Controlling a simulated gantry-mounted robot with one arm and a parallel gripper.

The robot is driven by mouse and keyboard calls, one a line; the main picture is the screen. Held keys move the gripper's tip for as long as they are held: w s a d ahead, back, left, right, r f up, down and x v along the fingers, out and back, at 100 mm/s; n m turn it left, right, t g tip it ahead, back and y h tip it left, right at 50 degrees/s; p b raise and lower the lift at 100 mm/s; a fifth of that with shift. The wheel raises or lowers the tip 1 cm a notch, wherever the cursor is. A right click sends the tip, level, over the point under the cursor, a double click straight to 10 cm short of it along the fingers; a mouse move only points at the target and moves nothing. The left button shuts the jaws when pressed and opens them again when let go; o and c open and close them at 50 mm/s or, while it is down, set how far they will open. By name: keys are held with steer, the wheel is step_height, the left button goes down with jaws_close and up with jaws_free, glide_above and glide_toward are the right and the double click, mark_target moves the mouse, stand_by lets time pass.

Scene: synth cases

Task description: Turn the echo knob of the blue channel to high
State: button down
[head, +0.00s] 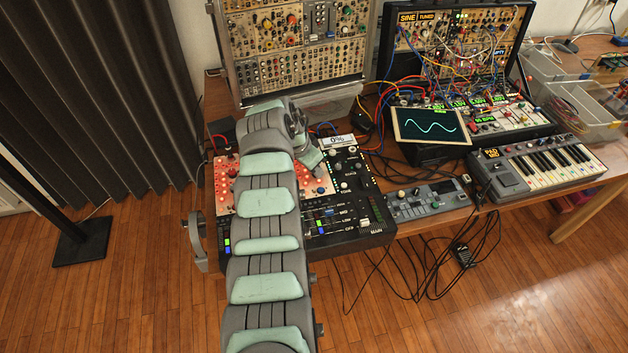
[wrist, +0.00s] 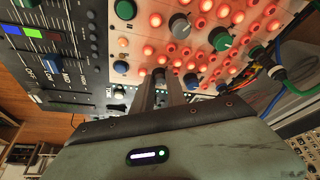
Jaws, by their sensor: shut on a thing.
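My gripper (wrist: 168,82) is low over a pale panel (wrist: 205,60) with rows of red lit buttons. Its fingers are close together, shut on what seems to be a small knob, mostly hidden between them. A blue knob (wrist: 192,80) stands just right of the fingers and another blue knob (wrist: 121,66) to their left. Green knobs (wrist: 220,39) and a grey knob (wrist: 180,23) stand farther up the panel. In the head view, a small white display (head: 338,140) reads 0%. The arm hides much of the panel there. I cannot read the knob labels.
Modular racks (head: 300,45) with cables stand behind. A waveform screen (head: 428,126), a small grey device (head: 428,200) and a keyboard (head: 535,165) are to the right. Loose cables hang off the table's front edge.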

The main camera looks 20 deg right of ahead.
steer(key=shift+f+m+g+b, duration=0.3)
steer(key=shift+m+b, duration=0.3)
steer(key=shift+b, duration=0.85)
steer(key=shift+r+b, duration=0.2)
steer(key=shift+b, duration=0.15)
steer(key=c, duration=1.3)
jaws_free()
steer(key=shift+w, duration=0.1)
steer(key=shift+c, duration=0.2)
steer(key=p+v, duration=0.3)
steer(key=v, duration=0.8)
steer(key=shift+a, duration=0.1)
